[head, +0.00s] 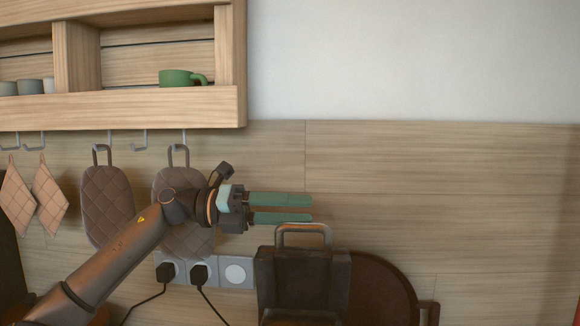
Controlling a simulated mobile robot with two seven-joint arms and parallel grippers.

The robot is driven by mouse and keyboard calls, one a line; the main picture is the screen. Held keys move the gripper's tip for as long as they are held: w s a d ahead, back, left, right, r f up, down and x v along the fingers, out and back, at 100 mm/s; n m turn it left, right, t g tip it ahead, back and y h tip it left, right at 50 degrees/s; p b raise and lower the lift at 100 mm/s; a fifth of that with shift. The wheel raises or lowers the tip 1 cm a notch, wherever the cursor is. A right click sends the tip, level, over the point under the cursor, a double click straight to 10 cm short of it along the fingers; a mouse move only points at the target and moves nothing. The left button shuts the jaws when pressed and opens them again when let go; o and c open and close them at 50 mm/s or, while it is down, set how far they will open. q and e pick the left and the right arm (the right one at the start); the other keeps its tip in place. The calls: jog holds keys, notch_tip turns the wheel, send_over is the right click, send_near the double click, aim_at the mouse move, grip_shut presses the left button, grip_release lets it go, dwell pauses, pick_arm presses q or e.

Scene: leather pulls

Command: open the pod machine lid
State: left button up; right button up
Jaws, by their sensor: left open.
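The dark pod machine (303,284) stands at the bottom centre of the head view, its lower part cut off by the frame edge. A pale metal loop handle (304,227) rises from its top edge. I cannot tell clearly where the lid ends and the body begins, or how far the lid is raised. My left gripper (311,209) is open, its two green fingers pointing right with a gap between them. The fingers appear just above the handle, with nothing between them; contact is not clear. My right gripper is out of view.
A wooden shelf (120,108) with a green cup (178,78) hangs at upper left. Quilted mitts (107,205) and potholders hang behind my left arm. Plugs and sockets (238,271) sit left of the machine. A round brown board (382,290) stands at right. The wall at right is clear.

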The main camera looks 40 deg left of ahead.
pick_arm(q)
jog(key=s+d+r+b, duration=0.1)
jog(key=s+d+r, duration=0.7)
jog(key=s+r, duration=0.2)
jog(key=shift+s+r+b, duration=0.15)
jog(key=shift+s+b, duration=0.25)
jog(key=shift+s, duration=0.25)
jog(key=shift+d, duration=0.1)
